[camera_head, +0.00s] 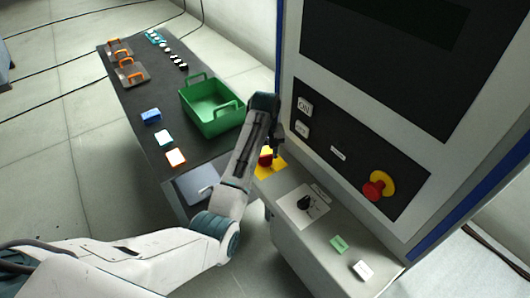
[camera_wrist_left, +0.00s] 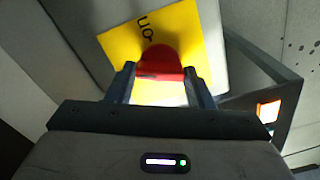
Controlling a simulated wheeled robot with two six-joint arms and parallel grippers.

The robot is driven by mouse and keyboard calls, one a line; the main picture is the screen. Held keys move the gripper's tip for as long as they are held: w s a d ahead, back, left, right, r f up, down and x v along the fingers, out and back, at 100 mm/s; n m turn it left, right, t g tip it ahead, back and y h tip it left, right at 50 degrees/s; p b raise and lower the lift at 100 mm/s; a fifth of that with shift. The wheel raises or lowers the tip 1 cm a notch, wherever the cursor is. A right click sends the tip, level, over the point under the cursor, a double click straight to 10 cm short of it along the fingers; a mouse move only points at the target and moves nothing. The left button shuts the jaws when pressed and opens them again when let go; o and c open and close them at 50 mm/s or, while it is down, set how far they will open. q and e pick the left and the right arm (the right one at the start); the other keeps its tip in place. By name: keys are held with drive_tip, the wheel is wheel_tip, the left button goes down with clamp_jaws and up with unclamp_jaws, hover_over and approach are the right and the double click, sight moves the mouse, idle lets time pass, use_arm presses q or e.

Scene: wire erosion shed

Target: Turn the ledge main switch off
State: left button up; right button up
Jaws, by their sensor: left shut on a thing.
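The ledge main switch is a red knob (camera_head: 266,155) on a yellow plate (camera_head: 268,170), at the left end of the machine's grey ledge (camera_head: 325,246). My left gripper (camera_head: 272,147) reaches down to it. In the left wrist view the red knob (camera_wrist_left: 158,62) sits between the two fingers of the left gripper (camera_wrist_left: 160,78), which is shut on it. The yellow plate (camera_wrist_left: 192,45) shows an "on" mark, upside down, beside the knob. The rest of the plate's marking is hidden. My right gripper is not in view.
A red and yellow emergency button (camera_head: 376,186) is on the panel. A green crate (camera_head: 195,115) stands on the dark table (camera_head: 140,99).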

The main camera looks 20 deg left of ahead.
use_arm(q)
drive_tip(key=n, duration=0.4)
drive_tip(key=shift+n, duration=0.4)
idle(0.4)
drive_tip(key=o, duration=1)
